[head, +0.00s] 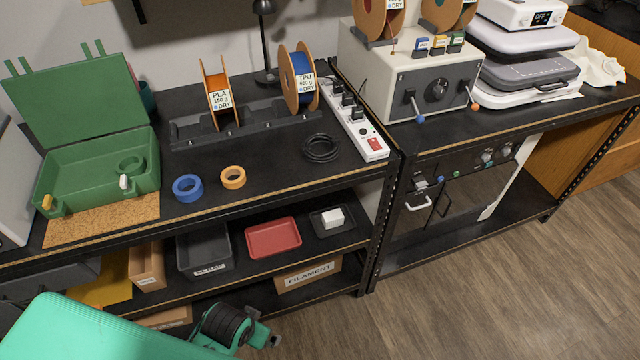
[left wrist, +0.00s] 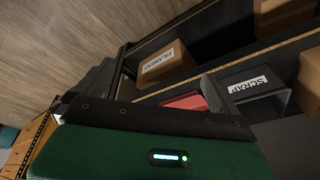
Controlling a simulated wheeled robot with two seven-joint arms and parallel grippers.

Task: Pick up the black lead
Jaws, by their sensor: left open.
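The black lead (head: 321,148) lies coiled on the black bench top in the head view, just left of the white power strip (head: 356,122). It is not visible in the left wrist view. My left gripper (head: 264,332) is at the bottom of the head view, low in front of the shelving and well away from the lead. In the left wrist view its fingers (left wrist: 155,90) stand wide apart with nothing between them. My right gripper is in neither view.
Blue tape (head: 187,188) and orange tape (head: 233,177) lie left of the lead. Spools stand in a black rack (head: 255,122) behind it. An open green case (head: 98,178) is at the left. A red tray (head: 273,237) is on the shelf below.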

